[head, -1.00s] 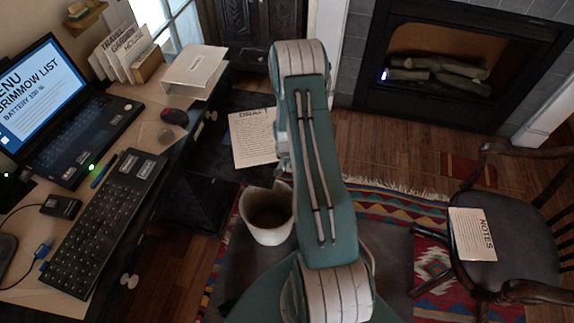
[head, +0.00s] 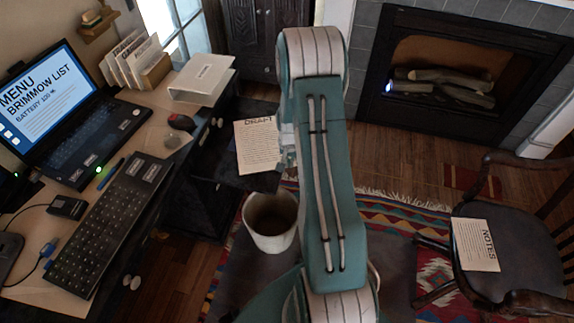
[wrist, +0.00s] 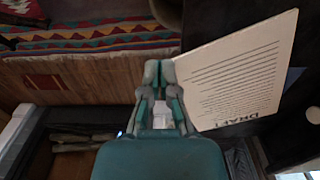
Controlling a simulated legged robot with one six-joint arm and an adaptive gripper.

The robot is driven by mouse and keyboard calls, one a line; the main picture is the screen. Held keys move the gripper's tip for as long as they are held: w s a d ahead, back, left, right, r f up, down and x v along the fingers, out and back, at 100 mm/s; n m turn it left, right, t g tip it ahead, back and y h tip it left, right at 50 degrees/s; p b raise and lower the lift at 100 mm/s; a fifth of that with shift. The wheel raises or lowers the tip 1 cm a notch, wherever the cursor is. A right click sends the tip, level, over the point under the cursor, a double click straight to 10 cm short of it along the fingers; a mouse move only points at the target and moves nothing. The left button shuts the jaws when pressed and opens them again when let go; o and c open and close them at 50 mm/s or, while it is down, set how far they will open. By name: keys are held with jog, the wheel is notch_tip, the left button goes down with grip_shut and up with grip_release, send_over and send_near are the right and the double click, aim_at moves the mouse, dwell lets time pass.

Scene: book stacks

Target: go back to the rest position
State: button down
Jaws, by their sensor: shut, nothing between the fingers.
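My teal arm rises through the middle of the head view, folded, with its elbow at the top. My gripper (wrist: 158,70) shows in the wrist view with its fingers together and nothing between them. In the head view it is mostly hidden behind my arm. A sheet marked DRAFT (head: 257,148) lies on a dark surface just left of my arm. The sheet also shows in the wrist view (wrist: 240,75), to the right of the fingers and apart from the grip as far as I can tell.
A pale bin (head: 270,222) stands on the floor left of my arm. The desk at left holds a laptop (head: 75,125), a keyboard (head: 112,222) and a binder (head: 202,80). A chair (head: 510,255) bearing a NOTES sheet (head: 475,245) stands right. A fireplace (head: 460,75) is behind.

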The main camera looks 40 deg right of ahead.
jog(key=shift+r, duration=0.2)
jog(key=s+a+r+n+t, duration=0.15)
jog(key=a+r, duration=0.25)
jog(key=r, duration=0.4)
jog(key=a+r+n, duration=0.2)
jog(key=a+r, duration=0.2)
jog(key=r, duration=0.4)
jog(key=a+r+n+t, duration=0.1)
jog(key=a+r, duration=0.4)
jog(key=r, duration=0.3)
jog(key=s+a+r+n+t, duration=0.1)
jog(key=s+a+r+n, duration=0.1)
jog(key=s+a+r, duration=0.3)
jog(key=s+a+r+n+t, duration=0.2)
jog(key=s+a+r, duration=0.3)
jog(key=s, duration=0.7)
notch_tip(320, 180, up, 2)
jog(key=shift+a+n, duration=0.4)
jog(key=shift+n, duration=0.45)
